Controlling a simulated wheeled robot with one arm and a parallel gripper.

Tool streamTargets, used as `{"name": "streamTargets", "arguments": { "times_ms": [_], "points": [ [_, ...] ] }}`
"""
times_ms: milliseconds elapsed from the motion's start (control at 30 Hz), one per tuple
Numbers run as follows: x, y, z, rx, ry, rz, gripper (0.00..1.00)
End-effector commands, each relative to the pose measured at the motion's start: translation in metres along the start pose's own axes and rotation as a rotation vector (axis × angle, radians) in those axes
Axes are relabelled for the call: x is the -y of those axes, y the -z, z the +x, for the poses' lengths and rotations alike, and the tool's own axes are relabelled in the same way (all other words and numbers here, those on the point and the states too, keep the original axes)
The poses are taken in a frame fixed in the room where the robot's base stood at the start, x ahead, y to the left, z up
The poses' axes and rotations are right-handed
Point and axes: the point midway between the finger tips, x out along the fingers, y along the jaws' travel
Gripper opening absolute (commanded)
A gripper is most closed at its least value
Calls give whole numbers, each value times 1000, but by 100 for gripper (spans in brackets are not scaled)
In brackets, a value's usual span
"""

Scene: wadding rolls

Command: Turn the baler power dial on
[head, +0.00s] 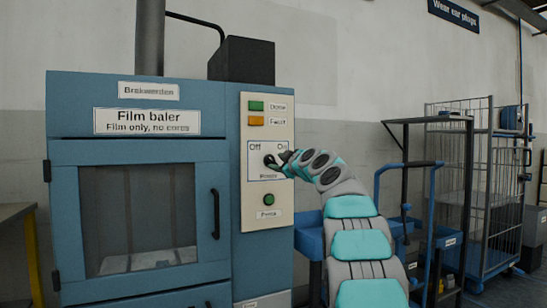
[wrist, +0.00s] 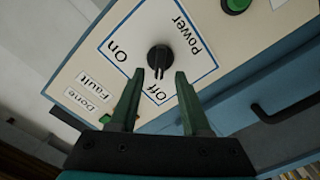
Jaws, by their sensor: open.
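The power dial (wrist: 159,57) is a round black knob on a white plate, outlined in blue and marked Off, On and Power. In the wrist view its pointer end faces the Off label. My gripper (wrist: 160,76) is open, with its two dark green fingers spread to either side of the dial's pointer end. I cannot tell whether either finger touches it. In the head view my gripper (head: 274,160) is at the power plate (head: 257,174) and largely hides the dial.
The dial is on the cream control panel (head: 246,208) of the blue film baler (head: 128,152). A green Done lamp (head: 256,106) and an orange Fault lamp (head: 256,121) are above it, and a green button (head: 269,199) is below. A wire cage trolley (head: 495,170) stands at right.

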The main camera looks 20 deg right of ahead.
Motion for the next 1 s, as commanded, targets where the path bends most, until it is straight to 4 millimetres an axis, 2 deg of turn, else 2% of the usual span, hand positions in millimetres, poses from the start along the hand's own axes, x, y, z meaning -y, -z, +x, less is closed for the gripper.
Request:
{"name": "streamTargets", "arguments": {
  "times_ms": [100, 300, 633, 1000],
  "points": [
    [-4, 4, 16, -1, 0, 0, 48],
    [-2, 1, 34, 0, 0, 2, 48],
    [0, 0, 38, -1, -1, 1, 48],
    [0, 1, 38, -1, 0, 1, 7]
  ]
}}
